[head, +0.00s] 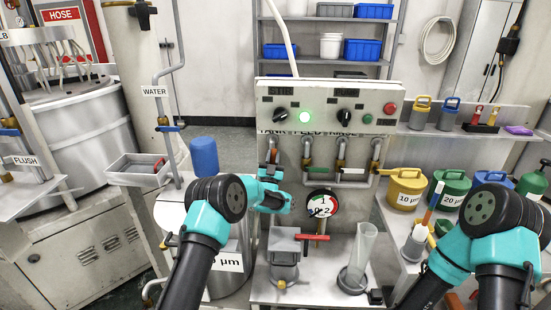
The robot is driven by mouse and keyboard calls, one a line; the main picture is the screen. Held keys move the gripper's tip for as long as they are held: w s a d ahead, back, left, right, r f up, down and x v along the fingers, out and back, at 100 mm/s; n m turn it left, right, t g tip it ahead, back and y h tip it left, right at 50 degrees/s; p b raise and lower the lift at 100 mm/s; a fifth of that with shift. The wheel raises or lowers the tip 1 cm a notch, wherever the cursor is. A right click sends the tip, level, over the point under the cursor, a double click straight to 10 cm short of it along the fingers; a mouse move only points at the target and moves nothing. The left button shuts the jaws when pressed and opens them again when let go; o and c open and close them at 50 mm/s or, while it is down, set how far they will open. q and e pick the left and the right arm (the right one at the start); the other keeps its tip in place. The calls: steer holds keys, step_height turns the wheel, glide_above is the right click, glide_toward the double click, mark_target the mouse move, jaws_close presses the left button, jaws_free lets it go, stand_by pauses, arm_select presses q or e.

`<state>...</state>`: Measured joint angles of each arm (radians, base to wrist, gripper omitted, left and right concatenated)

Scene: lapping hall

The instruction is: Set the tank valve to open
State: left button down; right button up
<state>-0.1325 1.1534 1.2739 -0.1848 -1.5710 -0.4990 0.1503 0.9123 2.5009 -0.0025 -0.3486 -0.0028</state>
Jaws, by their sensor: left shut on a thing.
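The control panel (325,100) stands at the centre, with a partly covered row of labels starting with TANK along its lower edge. Below that label is the tank valve (273,154), with an orange-red handle at the left end of the pipe row. My left gripper (270,164) reaches up to it from below and is shut on its handle. The fingers cover much of the valve, so I cannot tell the handle's exact angle. My right arm comes in at the right, but its gripper does not show.
A pressure gauge (321,203) and a red lever (312,237) are below. A clear cylinder (362,252) stands at the front. Yellow (406,186) and green containers stand at right.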

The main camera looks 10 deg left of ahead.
arm_select(q)
steer(key=shift+a+n+y, duration=0.15)
steer(key=shift+n+y, duration=0.55)
steer(key=shift+n, duration=0.2)
steer(key=c, duration=1)
jaws_free()
steer(key=shift+o, duration=0.2)
steer(key=v, duration=1.2)
